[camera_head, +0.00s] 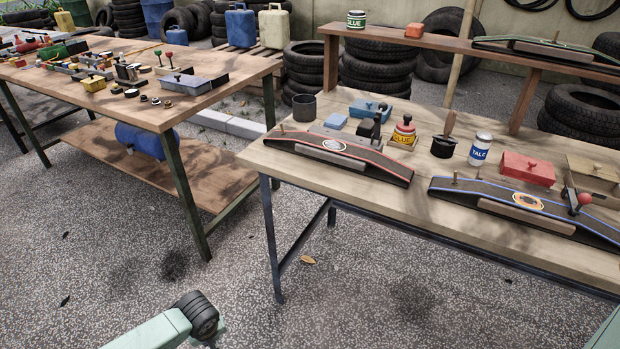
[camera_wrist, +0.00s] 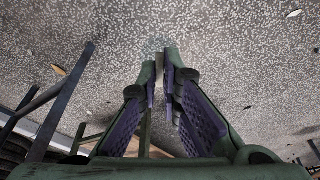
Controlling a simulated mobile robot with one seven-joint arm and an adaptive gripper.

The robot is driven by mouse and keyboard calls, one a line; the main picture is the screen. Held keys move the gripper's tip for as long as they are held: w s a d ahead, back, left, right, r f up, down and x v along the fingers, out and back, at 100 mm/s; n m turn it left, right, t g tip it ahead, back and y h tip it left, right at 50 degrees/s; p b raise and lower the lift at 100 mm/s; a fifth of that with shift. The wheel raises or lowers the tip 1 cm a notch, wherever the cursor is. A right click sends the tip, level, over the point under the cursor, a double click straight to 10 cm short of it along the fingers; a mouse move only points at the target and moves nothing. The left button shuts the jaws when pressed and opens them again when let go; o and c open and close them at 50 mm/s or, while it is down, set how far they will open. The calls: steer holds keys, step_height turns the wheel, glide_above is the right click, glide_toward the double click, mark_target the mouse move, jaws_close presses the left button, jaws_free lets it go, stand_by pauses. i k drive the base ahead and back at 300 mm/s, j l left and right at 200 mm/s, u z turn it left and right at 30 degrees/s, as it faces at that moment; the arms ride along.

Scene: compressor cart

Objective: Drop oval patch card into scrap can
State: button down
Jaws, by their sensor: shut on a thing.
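My gripper (camera_wrist: 161,68) shows in the wrist view, pointing out over the speckled floor. Its fingers are nearly together, closed on a thin pale piece (camera_wrist: 160,62) at the tips. The piece shows only as an edge-on sliver, so I cannot tell whether it is the oval patch card. In the head view, a dark grey open can (camera_head: 304,107) stands at the back left corner of the right bench; it looks like the scrap can. Its inside is hidden. My gripper is apart from the can and is not visible in the head view.
The right bench (camera_head: 420,205) holds a red-edged curved board (camera_head: 340,155), a blue-edged one (camera_head: 527,203), a glue pot (camera_head: 404,133) and a talc can (camera_head: 480,149). A left table (camera_head: 190,106) holds many small parts. Open floor (camera_head: 210,260) lies between them.

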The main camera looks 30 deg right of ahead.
mark_target(305, 115)
steer(key=z, duration=0.35)
steer(key=j+z, duration=0.15)
steer(key=z, duration=0.2)
steer(key=j+z, duration=0.1)
steer(key=z, duration=0.3)
